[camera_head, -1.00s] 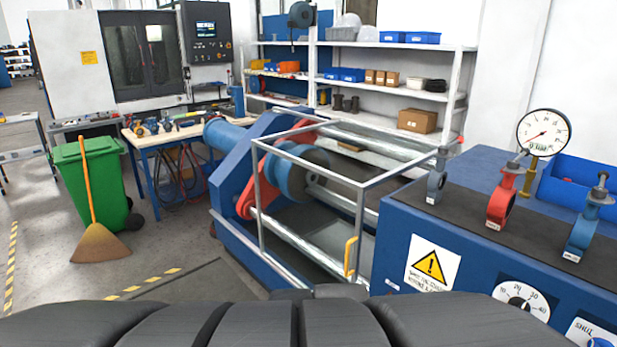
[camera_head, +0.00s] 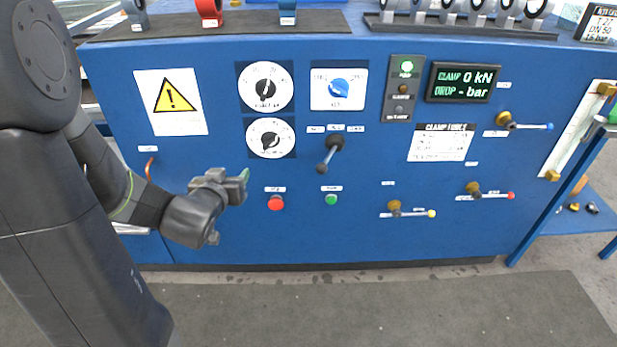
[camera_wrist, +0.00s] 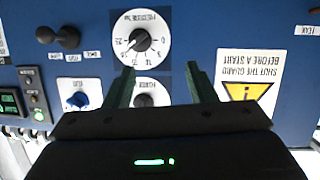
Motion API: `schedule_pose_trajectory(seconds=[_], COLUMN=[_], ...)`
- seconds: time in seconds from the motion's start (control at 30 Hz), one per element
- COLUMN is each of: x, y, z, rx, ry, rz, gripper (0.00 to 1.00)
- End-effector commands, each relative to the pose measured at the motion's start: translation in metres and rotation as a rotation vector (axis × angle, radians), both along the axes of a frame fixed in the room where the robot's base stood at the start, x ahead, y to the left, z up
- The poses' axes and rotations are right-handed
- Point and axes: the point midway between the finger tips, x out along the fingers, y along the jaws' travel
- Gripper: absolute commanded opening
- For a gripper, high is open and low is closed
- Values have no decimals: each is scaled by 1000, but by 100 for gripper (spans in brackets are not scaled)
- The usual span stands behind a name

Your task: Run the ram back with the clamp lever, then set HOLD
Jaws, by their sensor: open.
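The black lever (camera_head: 330,155) sits below the blue selector knob (camera_head: 339,87) on the blue panel, under three small labels. I take it for the clamp lever. Its handle points down and slightly left; the label wording is too small to read. In the wrist view, which is upside down, the lever (camera_wrist: 60,36) is at the upper left. My gripper (camera_head: 236,188) is open and empty, left of the lever and apart from it. Its green-tipped fingers (camera_wrist: 160,70) point at the panel near a dial. The ram is not in view now.
A display (camera_head: 463,82) reads CLAMP 0 kN and DROP - bar. Two white dials (camera_head: 266,87), a red button (camera_head: 275,203) and a green button (camera_head: 331,199) are nearby. Yellow-ended and red-ended valve handles are at right. The floor (camera_head: 380,310) before the panel is clear.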

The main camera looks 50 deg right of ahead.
Motion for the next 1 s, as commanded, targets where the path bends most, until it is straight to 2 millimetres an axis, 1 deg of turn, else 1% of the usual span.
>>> schedule_pose_trajectory(seconds=[0.03, 0.1, 0.2, 0.3, 0.4, 0.57, 0.67, 0.77, 1.0], x=[-17, -39, -70, -95, -109, -116, -116, -115, -113], y=[-21, -44, -69, -82, -89, -97, -109, -128, -180], z=[-27, -39, -52, -61, -63, -62, -61, -61, -62], rx=[-49, -124, -217, -286, -329, -349, -349, -349, -348], ry=[-6, -10, -5, 9, 20, 24, 22, 22, 23], rz=[-81, -183, -312, -407, -464, -492, -491, -491, -491], gripper=[51, 51, 51, 51, 51, 51, 51, 51, 51])
